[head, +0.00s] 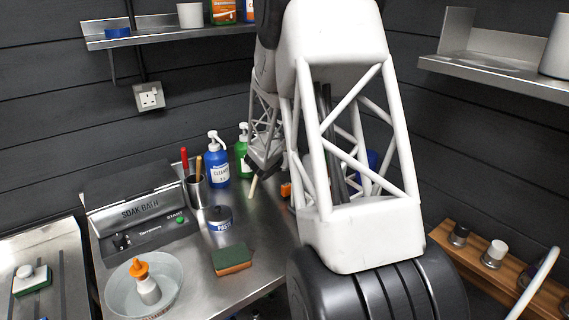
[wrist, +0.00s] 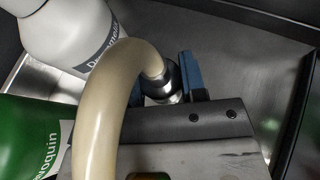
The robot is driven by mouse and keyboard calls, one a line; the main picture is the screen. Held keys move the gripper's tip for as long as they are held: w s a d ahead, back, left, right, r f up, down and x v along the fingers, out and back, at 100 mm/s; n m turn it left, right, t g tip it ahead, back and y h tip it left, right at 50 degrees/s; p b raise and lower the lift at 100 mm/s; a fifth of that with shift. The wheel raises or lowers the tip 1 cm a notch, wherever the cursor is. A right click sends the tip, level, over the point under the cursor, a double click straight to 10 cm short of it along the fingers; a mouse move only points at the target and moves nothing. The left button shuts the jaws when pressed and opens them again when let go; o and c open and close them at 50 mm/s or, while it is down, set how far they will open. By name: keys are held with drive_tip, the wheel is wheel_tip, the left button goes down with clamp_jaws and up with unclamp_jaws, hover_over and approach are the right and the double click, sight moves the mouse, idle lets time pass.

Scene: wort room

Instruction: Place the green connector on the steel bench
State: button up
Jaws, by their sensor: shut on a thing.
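My gripper (wrist: 182,82) is shut on a beige hose (wrist: 112,100) that ends in a shiny metal fitting (wrist: 167,82). A blue finger shows to the right of the fitting, and the hose arches across the wrist view. I cannot make out a green connector on it; the jaws and hose hide part of the end. In the head view my gripper (head: 257,172) is at the back of the steel bench (head: 262,236), with a short pale piece of hose (head: 253,186) below it. I cannot tell whether the hose end touches the bench.
A green bottle (wrist: 32,140) and a white bottle (wrist: 72,32) stand close to my gripper. Bare steel lies right of the sponge.

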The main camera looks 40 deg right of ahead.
drive_tip(key=shift+f, duration=1.3)
drive_tip(key=shift+f, duration=0.15)
drive_tip(key=o, duration=1.1)
drive_tip(key=shift+v, duration=6.05)
